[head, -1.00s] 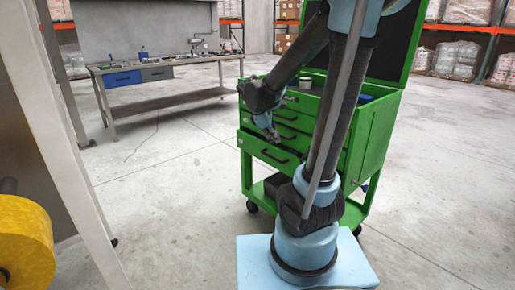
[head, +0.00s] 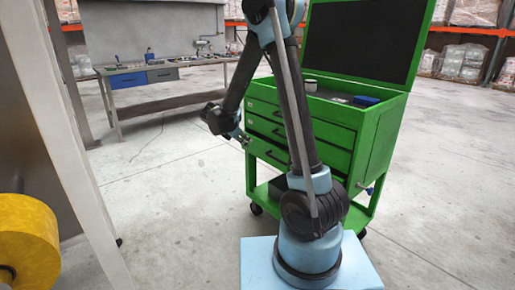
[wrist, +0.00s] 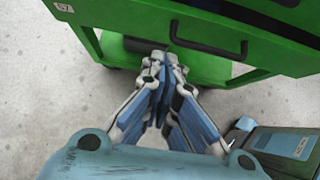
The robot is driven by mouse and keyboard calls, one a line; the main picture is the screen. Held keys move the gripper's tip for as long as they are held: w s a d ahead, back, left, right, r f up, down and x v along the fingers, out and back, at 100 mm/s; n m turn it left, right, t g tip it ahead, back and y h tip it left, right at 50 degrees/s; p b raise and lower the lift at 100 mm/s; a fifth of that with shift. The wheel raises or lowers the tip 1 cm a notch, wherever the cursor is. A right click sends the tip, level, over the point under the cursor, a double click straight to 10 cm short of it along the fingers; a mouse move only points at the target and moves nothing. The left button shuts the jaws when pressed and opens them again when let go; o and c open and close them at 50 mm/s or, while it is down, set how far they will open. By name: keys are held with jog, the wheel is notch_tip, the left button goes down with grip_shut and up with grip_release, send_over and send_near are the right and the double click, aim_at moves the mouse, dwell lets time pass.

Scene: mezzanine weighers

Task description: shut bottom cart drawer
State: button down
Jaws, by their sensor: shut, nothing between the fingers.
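The green cart (head: 378,140) stands right of centre in the head view, with several drawers in its front. The bottom drawer (head: 264,151) is partly hidden by my arm; a dark strip shows above its front, but how far it stands out is unclear. In the wrist view, a green drawer front (wrist: 203,30) with a black bar handle (wrist: 215,42) crosses the top. My gripper (head: 243,138) is at the left front of the cart, near the drawer fronts. Its fingers (wrist: 163,58) are together and empty, below the drawer front in the wrist picture; contact cannot be told.
The cart's lower shelf (wrist: 115,48) holds a black box. A workbench (head: 175,95) stands behind to the left. A pale post (head: 75,150) and a yellow roll (head: 28,240) are at the near left. The floor between post and cart is clear.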

aim_at(263, 147)
jog(key=shift+w+d+r+x, duration=0.2)
jog(key=shift+d+r+x, duration=0.15)
jog(key=shift+x, duration=1.75)
jog(key=shift+w+d+r+x, duration=0.25)
jog(key=shift+r+x, duration=0.1)
jog(key=shift+x, duration=1.75)
jog(key=shift+w+d+r+x, duration=0.2)
jog(key=shift+d+r+x, duration=0.15)
jog(key=shift+x, duration=1.7)
jog(key=shift+w+a, duration=0.1)
